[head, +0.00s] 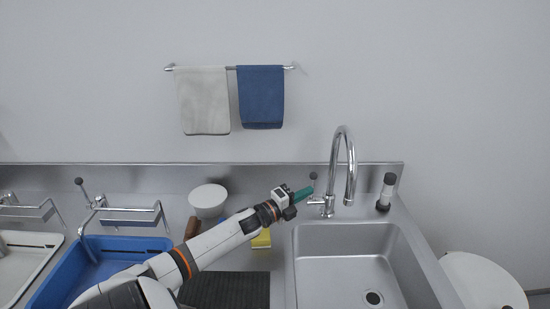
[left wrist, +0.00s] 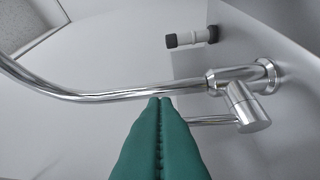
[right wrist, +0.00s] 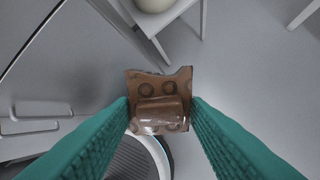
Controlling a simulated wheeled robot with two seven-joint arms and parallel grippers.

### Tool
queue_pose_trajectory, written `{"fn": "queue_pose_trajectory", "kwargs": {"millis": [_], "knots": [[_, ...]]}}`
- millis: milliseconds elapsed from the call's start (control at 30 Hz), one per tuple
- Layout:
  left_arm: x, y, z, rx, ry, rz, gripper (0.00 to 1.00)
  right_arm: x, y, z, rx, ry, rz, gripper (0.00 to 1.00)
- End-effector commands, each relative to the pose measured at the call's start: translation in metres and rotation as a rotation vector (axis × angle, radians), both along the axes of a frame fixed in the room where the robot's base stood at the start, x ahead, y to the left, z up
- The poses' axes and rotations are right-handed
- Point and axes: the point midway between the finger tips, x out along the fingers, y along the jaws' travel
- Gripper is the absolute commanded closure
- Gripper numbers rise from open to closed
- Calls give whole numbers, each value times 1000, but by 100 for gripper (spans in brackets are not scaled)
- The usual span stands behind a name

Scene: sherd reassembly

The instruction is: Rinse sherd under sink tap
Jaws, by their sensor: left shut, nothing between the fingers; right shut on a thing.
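The chrome tap (head: 345,165) rises behind the steel sink (head: 303,270), its spout arched over the basin. My left gripper (head: 309,191), with green fingers, is shut and empty just left of the tap's base, close to its lever. In the left wrist view the closed fingertips (left wrist: 160,99) lie in front of the tap (left wrist: 110,94), near the lever (left wrist: 240,105); contact cannot be told. In the right wrist view my right gripper (right wrist: 158,112) is shut on a brown sherd (right wrist: 158,87) with dark ring marks, held above the floor. That arm is outside the head view.
A blue tray (head: 85,270) and a white tray (head: 25,275) stand at the left. A white bowl (head: 208,198) and a yellow sponge (head: 262,239) lie near my left arm. A black-and-white cylinder (head: 386,192) stands right of the tap. The basin looks empty.

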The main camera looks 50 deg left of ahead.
Motion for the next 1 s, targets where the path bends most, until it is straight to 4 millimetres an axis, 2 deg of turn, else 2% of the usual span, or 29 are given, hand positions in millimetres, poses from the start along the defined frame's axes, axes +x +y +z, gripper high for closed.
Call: {"fn": "queue_pose_trajectory", "kwargs": {"millis": [267,700,1000], "knots": [[-26,1,-5,-1,6,-2,100,0,0,-4,0,0,0,82],[-88,6,-7,-3,7,-2,100,0,0,-12,0,0,0,82],[-100,8,-5,-1,5,-3,100,0,0,-12,0,0,0,82]]}}
